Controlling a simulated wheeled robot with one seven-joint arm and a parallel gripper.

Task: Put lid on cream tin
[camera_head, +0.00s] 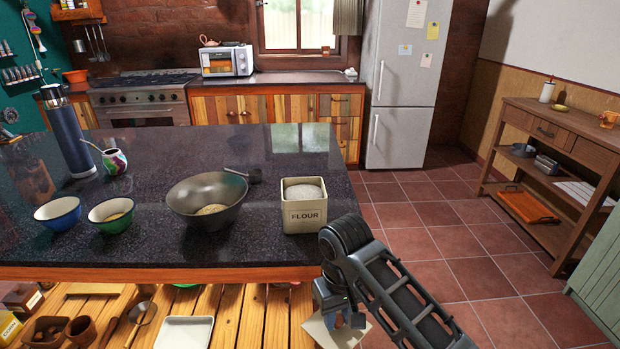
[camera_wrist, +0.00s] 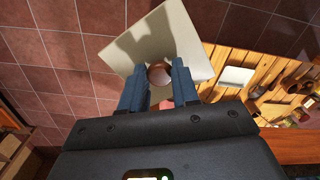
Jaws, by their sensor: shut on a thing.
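The cream tin (camera_head: 304,215) marked FLOUR stands upright and open on the dark counter, near its front right corner. White flour shows inside it. My gripper (camera_wrist: 159,82) is shut on the round brown knob of the square cream lid (camera_wrist: 192,40), with one blue-grey finger on each side of the knob. In the head view the lid (camera_head: 325,334) is partly hidden under my gripper (camera_head: 340,318). My gripper and the lid are in front of the counter edge, apart from the tin and lower in the picture.
A dark bowl (camera_head: 195,211) and a scoop (camera_head: 252,176) lie left of the tin. Two small bowls, a patterned cup (camera_head: 114,161) and a blue flask (camera_head: 69,138) stand farther left. A slatted shelf (camera_head: 262,315) is below the counter. Tiled floor is open at right.

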